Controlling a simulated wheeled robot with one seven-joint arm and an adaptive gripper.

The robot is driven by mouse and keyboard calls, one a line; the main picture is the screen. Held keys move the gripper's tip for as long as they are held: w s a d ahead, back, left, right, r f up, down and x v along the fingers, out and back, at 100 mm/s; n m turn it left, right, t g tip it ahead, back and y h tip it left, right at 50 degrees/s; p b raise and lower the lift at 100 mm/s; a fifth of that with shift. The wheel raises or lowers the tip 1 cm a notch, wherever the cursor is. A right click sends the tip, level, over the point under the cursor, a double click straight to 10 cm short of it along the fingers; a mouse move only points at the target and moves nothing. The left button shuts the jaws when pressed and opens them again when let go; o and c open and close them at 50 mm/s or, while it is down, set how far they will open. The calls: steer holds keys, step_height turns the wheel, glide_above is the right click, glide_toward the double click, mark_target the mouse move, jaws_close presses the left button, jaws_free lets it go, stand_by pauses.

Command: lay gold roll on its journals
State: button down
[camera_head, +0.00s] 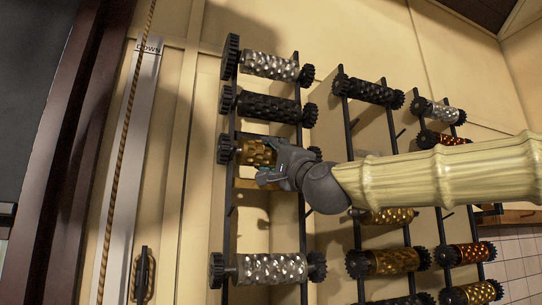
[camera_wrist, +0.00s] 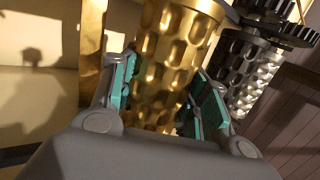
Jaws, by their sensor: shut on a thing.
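The gold roll (camera_head: 256,152) has a dimpled surface and a dark gear at each end. In the head view it lies level across the left rack (camera_head: 233,125), below the black roll, with its left gear (camera_head: 225,150) at the rack's left upright. My gripper (camera_head: 268,165) is around its right half from the front and hides part of it. In the wrist view the gold roll (camera_wrist: 170,70) stands between the teal finger pads of my gripper (camera_wrist: 170,100), which is shut on it. I cannot tell whether its journals touch the rack supports.
A silver roll (camera_head: 268,66) and a black roll (camera_head: 266,106) sit above on the same rack; another silver roll (camera_head: 271,268) sits lower. Two more racks with several rolls stand to the right. A rope (camera_head: 128,130) hangs at left.

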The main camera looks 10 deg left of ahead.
steer(key=shift+r, duration=0.2)
steer(key=c, duration=0.6)
jaws_free()
steer(key=shift+s, duration=0.15)
steer(key=shift+c, duration=0.2)
steer(key=shift+f, duration=0.1)
steer(key=shift+f, duration=0.2)
steer(key=v, duration=1.2)
steer(key=shift+r, duration=0.15)
